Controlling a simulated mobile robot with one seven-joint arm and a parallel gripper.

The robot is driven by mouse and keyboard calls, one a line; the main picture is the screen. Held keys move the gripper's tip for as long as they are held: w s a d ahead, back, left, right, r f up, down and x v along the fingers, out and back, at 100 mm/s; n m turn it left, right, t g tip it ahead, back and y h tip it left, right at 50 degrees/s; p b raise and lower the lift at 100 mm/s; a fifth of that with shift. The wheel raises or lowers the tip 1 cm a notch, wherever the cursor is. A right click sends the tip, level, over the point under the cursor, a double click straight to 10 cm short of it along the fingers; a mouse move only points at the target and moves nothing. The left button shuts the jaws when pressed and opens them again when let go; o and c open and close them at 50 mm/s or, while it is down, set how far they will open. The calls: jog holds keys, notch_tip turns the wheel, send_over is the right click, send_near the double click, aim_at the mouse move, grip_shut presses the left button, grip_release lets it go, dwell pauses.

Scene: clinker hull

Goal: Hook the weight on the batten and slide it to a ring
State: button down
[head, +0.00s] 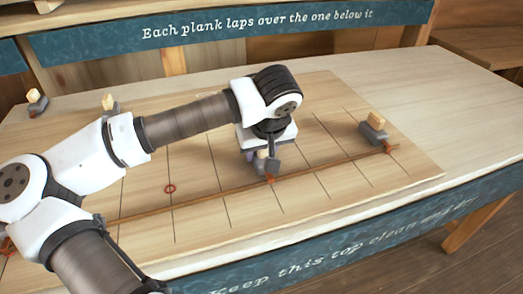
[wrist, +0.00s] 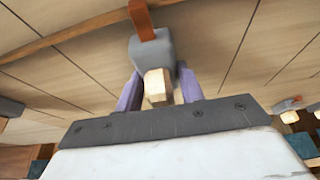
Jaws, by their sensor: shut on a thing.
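My gripper (wrist: 160,92) is shut on a grey weight (wrist: 153,52) with a pale wooden knob; the purple fingers are on either side of it. The same weight shows in the head view (head: 272,166), low at the batten under my wrist. Its orange hook (wrist: 139,14) reaches the batten (wrist: 75,31); I cannot tell how firmly it seats. In the head view the long brown batten (head: 325,169) runs slantwise across the board. A red ring (head: 169,188) is marked on the board, left of the held weight and behind the batten. My arm hides part of the batten's left end.
Another weight (head: 374,130) stands at the batten's right end, its orange hook by the batten. Two more weights (head: 37,101) (head: 110,103) stand at the board's back left. The board (head: 330,100) has thin dark lines and is mostly bare. The bench top (head: 440,100) to the right is clear.

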jog(key=shift+w+a+b, duration=0.15)
jog(key=shift+w+a, duration=0.1)
jog(key=shift+w, duration=0.6)
jog(key=shift+w+a+b, duration=0.2)
jog(key=shift+w+a, duration=0.1)
jog(key=shift+w, duration=0.6)
jog(key=shift+w+a+b, duration=0.15)
jog(key=shift+w+a, duration=0.1)
jog(key=shift+w, duration=0.6)
jog(key=shift+f+b, duration=0.1)
jog(key=shift+b, duration=0.55)
jog(key=c, duration=0.8)
grip_release()
jog(key=shift+f, duration=0.1)
jog(key=b+v, duration=0.1)
jog(key=v, duration=1.3)
jog(key=shift+b, duration=0.35)
